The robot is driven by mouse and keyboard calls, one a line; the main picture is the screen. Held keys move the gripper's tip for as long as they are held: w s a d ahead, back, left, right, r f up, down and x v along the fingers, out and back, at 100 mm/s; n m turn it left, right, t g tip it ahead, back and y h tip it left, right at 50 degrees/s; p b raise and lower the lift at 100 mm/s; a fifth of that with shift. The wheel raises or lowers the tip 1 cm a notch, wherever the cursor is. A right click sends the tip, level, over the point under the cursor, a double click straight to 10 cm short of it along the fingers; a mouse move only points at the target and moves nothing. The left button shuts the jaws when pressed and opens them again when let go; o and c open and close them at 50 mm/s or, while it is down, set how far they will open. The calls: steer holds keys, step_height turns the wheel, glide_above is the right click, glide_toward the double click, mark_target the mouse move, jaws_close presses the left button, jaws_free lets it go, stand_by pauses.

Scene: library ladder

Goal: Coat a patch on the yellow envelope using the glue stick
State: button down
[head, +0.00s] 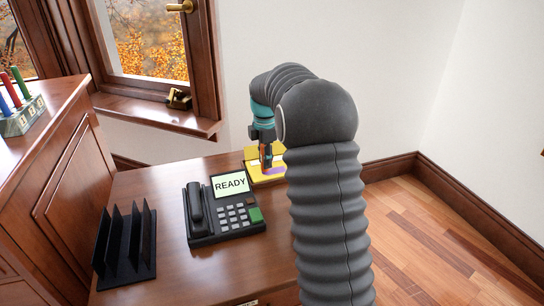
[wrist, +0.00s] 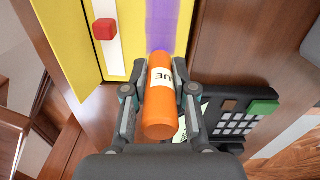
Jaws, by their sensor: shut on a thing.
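The yellow envelope (head: 256,179) lies at the far right end of the desk, partly hidden behind my arm. In the wrist view the envelope (wrist: 62,40) fills the upper left, with a purple streak (wrist: 166,28) on it. An orange glue stick (wrist: 172,108) with a white label is between the fingers of my gripper (wrist: 160,92). My gripper (head: 266,150) is shut on the glue stick, over the envelope. The stick's far end meets the near end of the purple streak in the picture; I cannot tell whether it touches.
A red block (wrist: 104,29) sits on a white strip by the streak. A black phone (head: 221,226) with a READY screen (head: 230,185) stands close by. A black rack (head: 126,247) stands at the desk's left. A window and wall are behind.

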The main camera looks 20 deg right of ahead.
steer(key=shift+a+r+p, duration=0.15)
steer(key=shift+r+p, duration=3)
steer(key=shift+r, duration=0.9)
